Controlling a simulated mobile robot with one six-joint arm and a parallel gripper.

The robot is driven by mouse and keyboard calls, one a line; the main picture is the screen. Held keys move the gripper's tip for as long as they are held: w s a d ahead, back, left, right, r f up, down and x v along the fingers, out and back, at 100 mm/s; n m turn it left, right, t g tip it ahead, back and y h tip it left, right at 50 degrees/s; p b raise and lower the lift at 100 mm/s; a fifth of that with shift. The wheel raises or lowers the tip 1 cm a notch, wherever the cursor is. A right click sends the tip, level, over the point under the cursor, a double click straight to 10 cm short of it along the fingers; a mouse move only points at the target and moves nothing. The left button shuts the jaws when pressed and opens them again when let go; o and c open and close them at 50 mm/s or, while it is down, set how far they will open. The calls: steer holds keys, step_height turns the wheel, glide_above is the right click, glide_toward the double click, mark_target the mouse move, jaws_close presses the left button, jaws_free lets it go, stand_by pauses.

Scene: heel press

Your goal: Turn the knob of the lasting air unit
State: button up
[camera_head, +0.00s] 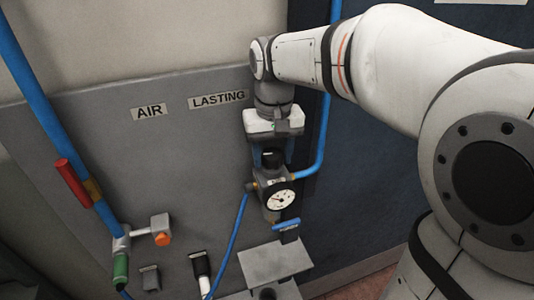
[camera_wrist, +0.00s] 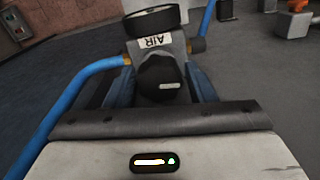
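The lasting air unit (camera_head: 273,186) stands upright on the grey panel, with a round white gauge (camera_head: 279,200) on its front and a black knob (camera_head: 272,158) on top. In the wrist view the knob (camera_wrist: 160,78) is a dark dome with a pale mark, beside an AIR label. My gripper (camera_head: 272,153) points down over the unit. Its two bluish fingers stand on either side of the knob, and it looks open, with the knob between the fingers (camera_wrist: 162,88). The finger tips are partly hidden in the wrist view.
Blue hoses (camera_head: 325,140) run into the unit from right and below. A blue-handled valve (camera_head: 286,225) sits under the gauge. On the left are a red lever (camera_head: 72,184) on a blue pipe and an orange button (camera_head: 162,239). A grey plate (camera_head: 275,261) juts out below.

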mark_target(273, 155)
steer(key=shift+o, duration=1.3)
step_height(273, 155, up, 8)
steer(key=shift+f+b, duration=0.1)
steer(key=shift+b, duration=0.3)
steer(key=s+d+f+m+t, duration=0.1)
steer(key=s+d+f+t, duration=0.2)
steer(key=s+d+f, duration=0.7)
step_height(273, 155, down, 3)
steer(key=s, duration=0.3)
steer(key=shift+d+f+m, duration=0.2)
steer(key=shift+d+m, duration=0.15)
steer(key=shift+m, duration=0.05)
stand_by(1.7)
